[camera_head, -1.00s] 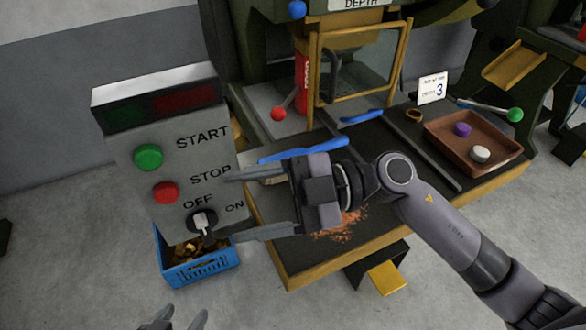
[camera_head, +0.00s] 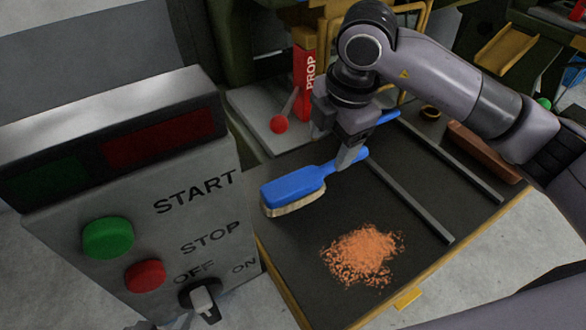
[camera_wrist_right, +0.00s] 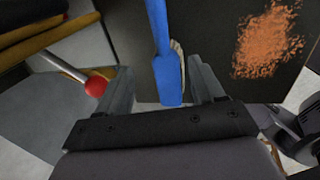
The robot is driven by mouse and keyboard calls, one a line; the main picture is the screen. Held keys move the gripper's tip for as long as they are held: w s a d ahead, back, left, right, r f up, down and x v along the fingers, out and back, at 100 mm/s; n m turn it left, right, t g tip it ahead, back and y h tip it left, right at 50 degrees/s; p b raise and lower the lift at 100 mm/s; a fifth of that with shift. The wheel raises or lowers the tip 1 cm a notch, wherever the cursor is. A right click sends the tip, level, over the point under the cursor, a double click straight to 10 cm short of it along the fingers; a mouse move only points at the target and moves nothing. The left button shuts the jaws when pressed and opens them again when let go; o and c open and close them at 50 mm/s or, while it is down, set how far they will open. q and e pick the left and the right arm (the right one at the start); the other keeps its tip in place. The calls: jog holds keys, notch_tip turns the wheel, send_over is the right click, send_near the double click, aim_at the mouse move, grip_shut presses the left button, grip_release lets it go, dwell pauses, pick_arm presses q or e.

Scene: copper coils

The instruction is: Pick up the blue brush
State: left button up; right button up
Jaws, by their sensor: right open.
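The blue brush (camera_head: 293,187) lies on the dark table, its pale bristles facing down and its handle pointing to the back right. My right gripper (camera_head: 336,148) points down at the handle, with one finger in front of part of it. In the right wrist view the brush (camera_wrist_right: 168,78) shows between the two spread fingers of the right gripper (camera_wrist_right: 160,88). The fingers do not appear to press on it. Of my left gripper, only a small grey bit shows at the bottom edge of the head view, so its jaws cannot be judged.
The control box (camera_head: 205,180) with green and red buttons fills the left. A pile of copper-coloured bits (camera_head: 362,255) lies right of the brush. Grey rails (camera_head: 410,200) cross the table. A red ball-tipped lever (camera_head: 279,125) and a red PROP post (camera_head: 305,85) stand behind.

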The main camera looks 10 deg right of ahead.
aim_at(325, 168)
jog(key=f, duration=0.7)
jog(key=shift+w+a+b, duration=0.1)
jog(key=shift+w+b, duration=0.25)
jog(key=shift+w, duration=0.05)
grip_shut()
